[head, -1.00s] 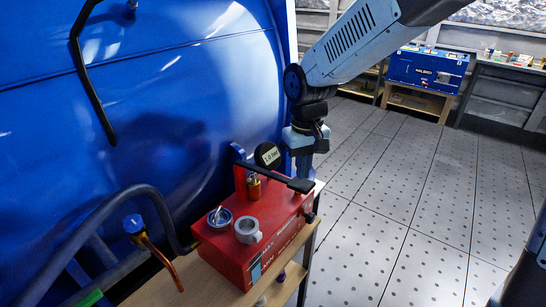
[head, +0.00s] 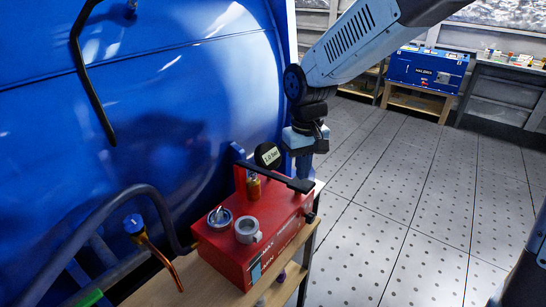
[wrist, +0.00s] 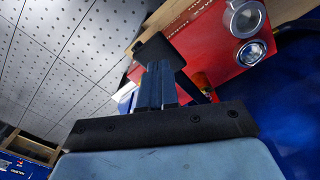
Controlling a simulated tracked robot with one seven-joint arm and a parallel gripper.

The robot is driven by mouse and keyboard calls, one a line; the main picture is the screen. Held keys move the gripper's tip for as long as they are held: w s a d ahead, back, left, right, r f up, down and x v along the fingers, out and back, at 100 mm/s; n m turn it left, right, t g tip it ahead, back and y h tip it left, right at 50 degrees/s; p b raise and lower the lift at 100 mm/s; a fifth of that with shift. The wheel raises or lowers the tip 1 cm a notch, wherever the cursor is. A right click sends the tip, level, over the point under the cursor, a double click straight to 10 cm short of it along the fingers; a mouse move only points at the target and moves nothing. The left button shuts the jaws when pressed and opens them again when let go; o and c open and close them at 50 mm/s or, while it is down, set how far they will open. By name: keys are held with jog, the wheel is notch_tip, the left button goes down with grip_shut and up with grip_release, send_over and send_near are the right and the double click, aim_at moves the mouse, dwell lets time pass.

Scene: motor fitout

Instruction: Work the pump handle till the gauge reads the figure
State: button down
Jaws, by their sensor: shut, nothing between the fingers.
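The red pump box (head: 250,235) stands on a wooden bench. Its black handle (head: 278,176) runs over the top, with a wide black pad at its right end. The round gauge (head: 267,155) stands behind the handle; its small display seems to read about 1.0 bar, but the digits are hard to tell. My gripper (head: 303,177) is shut and empty, fingers pointing down at the handle's pad. In the wrist view my gripper's fingers (wrist: 155,68) reach to the black pad (wrist: 153,48) and overlap it; whether they touch I cannot tell.
A brass fitting (head: 254,188), a silver-rimmed cap (head: 220,217) and a grey ring (head: 247,230) sit on the box. A large blue tank (head: 180,90) rises close behind. Open floor (head: 385,225) lies to the right.

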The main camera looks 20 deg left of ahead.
aim_at(299, 182)
jog(key=shift+w+a+f, duration=0.1)
jog(key=shift+a+f, duration=0.1)
jog(key=shift+f, duration=1.7)
jog(key=shift+w+a+f, duration=0.1)
jog(key=shift+a+f, duration=0.1)
jog(key=shift+f, duration=1.7)
jog(key=shift+s+d+r, duration=0.1)
jog(key=shift+d+r, duration=0.1)
jog(key=shift+r, duration=1.75)
jog(key=shift+s+d+r, duration=0.1)
jog(key=shift+d+r, duration=0.1)
jog(key=shift+r, duration=1.7)
jog(key=shift+f, duration=0.15)
